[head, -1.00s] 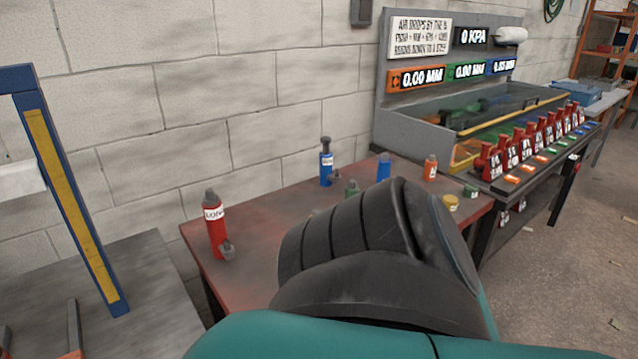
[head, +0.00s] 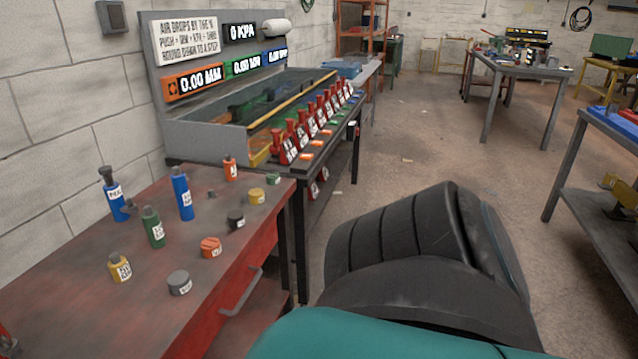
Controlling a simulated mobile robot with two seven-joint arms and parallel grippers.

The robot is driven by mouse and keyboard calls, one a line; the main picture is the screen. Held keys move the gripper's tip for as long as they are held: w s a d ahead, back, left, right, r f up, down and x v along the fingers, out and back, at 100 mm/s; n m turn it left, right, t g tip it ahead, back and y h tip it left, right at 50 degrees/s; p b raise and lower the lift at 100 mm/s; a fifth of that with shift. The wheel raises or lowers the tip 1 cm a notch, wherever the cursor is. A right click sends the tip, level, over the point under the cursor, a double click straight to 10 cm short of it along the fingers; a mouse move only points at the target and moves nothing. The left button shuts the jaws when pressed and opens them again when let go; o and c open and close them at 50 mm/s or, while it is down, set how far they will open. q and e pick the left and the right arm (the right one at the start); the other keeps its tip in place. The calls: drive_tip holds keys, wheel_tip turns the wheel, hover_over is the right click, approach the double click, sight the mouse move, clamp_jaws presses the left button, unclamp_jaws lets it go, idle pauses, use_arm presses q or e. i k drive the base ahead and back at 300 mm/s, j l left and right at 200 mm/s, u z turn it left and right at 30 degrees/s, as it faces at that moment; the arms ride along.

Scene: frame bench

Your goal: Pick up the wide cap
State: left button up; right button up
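Several caps stand on the red table (head: 60,290) at the left. They are a grey cap (head: 180,283), an orange cap (head: 211,247), a dark cap (head: 235,219), a yellow cap (head: 257,196) and a small green cap (head: 273,179). The grey and orange ones look among the widest, but their labels are too small to read, so I cannot tell which is the wide cap. Part of my own teal and black arm fills the bottom middle, right of the table. Neither of my grippers shows.
A bench with red fixtures (head: 290,146) adjoins behind. Open floor (head: 440,140) lies to the right.

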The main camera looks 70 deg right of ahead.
sight(257, 195)
drive_tip(key=z, duration=1.95)
drive_tip(key=u, duration=2.7)
drive_tip(key=z, duration=2.7)
